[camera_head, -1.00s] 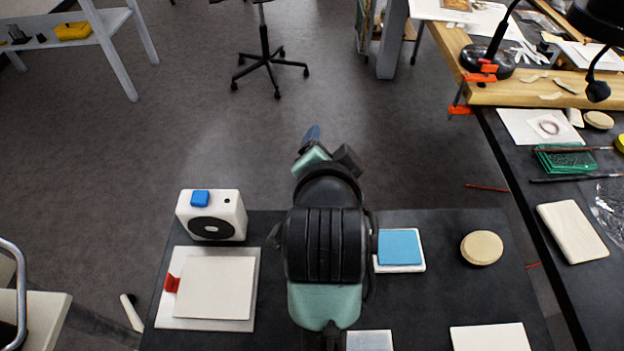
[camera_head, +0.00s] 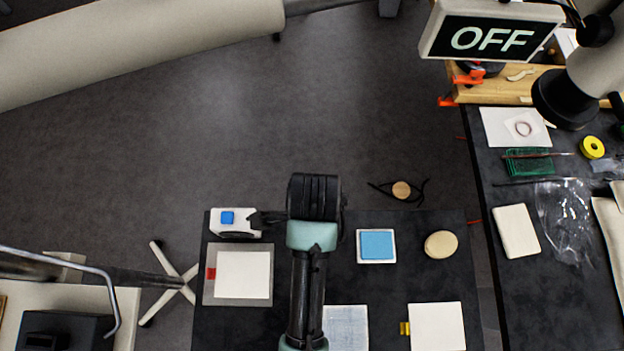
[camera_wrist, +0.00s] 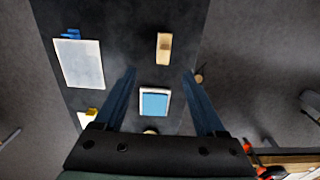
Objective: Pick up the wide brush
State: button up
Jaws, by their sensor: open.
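A pale block-like thing with a brown end (camera_wrist: 164,48) lies on the dark tabletop in the wrist view; it looks like the wide brush, but it is too small to be sure. In the head view my arm covers that part of the table, so I cannot see it there. My gripper (camera_wrist: 159,71) is open and empty above the table, its two fingers apart. In the picture the pale thing lies just above the gap between the fingertips. A blue pad on a white base (camera_wrist: 154,103) shows between the fingers.
On the dark table (camera_head: 395,290) stand a white box with a blue button (camera_head: 236,229), a red-tabbed pad (camera_head: 243,274), the blue pad (camera_head: 377,245), a round beige disc (camera_head: 441,244), a pale cloth-like sheet (camera_head: 346,328) and a yellow-tabbed sheet (camera_head: 437,326). A cluttered bench stands right.

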notch_tip(320, 180, down, 6)
jog(key=shift+s, duration=0.1)
jog(key=shift+w+a+f+p, duration=0.1)
jog(key=shift+w+f+p, duration=0.1)
jog(key=shift+f, duration=0.8)
jog(key=shift+w+f+p, duration=0.1)
jog(key=shift+f+p, duration=0.15)
jog(key=shift+f, duration=0.8)
jog(key=shift+w+a+f+p, duration=0.1)
jog(key=shift+w+f+p, duration=0.1)
jog(key=shift+f, duration=0.8)
jog(key=shift+c, duration=0.3)
grip_shut()
